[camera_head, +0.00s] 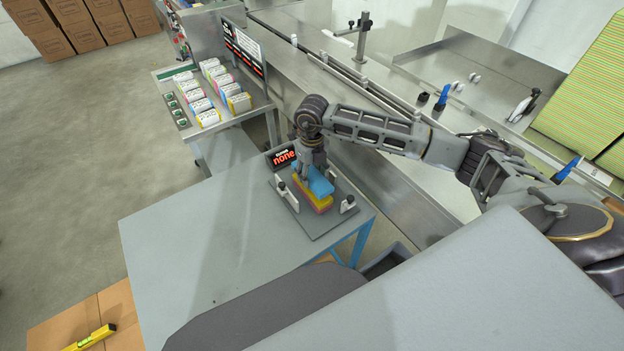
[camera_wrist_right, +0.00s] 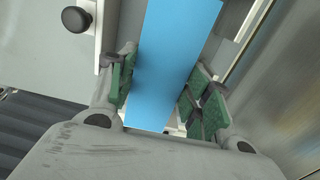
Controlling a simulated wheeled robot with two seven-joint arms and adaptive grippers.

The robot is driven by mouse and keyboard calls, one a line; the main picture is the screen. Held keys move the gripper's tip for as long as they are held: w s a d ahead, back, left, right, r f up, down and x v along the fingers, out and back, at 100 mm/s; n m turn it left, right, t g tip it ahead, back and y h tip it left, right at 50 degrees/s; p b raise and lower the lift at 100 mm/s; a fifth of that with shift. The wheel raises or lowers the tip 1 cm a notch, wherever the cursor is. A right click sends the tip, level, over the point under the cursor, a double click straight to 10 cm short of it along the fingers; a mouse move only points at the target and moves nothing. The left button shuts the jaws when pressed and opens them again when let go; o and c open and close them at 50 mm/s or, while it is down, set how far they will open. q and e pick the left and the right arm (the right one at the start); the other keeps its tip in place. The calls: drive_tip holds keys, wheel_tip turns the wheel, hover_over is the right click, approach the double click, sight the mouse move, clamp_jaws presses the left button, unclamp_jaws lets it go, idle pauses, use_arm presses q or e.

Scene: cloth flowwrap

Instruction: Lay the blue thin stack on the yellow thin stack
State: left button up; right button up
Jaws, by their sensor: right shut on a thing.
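The blue thin stack (camera_head: 320,182) is between the fingers of my right gripper (camera_head: 314,170), just above the yellow thin stack. It fills the space between the green finger pads in the right wrist view (camera_wrist_right: 172,62), where my right gripper (camera_wrist_right: 160,92) is shut on it. The yellow thin stack (camera_head: 317,197) lies below the blue one, on top of a pink layer (camera_head: 322,209), on a dark grey plate (camera_head: 318,226). I cannot tell whether blue and yellow touch. My left gripper does not show.
White clamps with dark knobs (camera_head: 347,204) stand on the plate around the stack. A black sign (camera_head: 282,157) stands behind it. The grey table (camera_head: 200,240) is clear to the left. A side table (camera_head: 213,125) holds several coloured packs. A metal conveyor (camera_head: 385,185) runs behind.

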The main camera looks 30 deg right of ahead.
sight(312, 174)
wheel_tip(312, 174, down, 2)
drive_tip(key=shift+f, duration=0.65)
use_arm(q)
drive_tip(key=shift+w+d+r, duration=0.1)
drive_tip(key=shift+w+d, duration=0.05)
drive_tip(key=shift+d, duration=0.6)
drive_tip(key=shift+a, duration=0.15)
use_arm(e)
drive_tip(key=shift+f, duration=0.1)
drive_tip(key=o, duration=0.8)
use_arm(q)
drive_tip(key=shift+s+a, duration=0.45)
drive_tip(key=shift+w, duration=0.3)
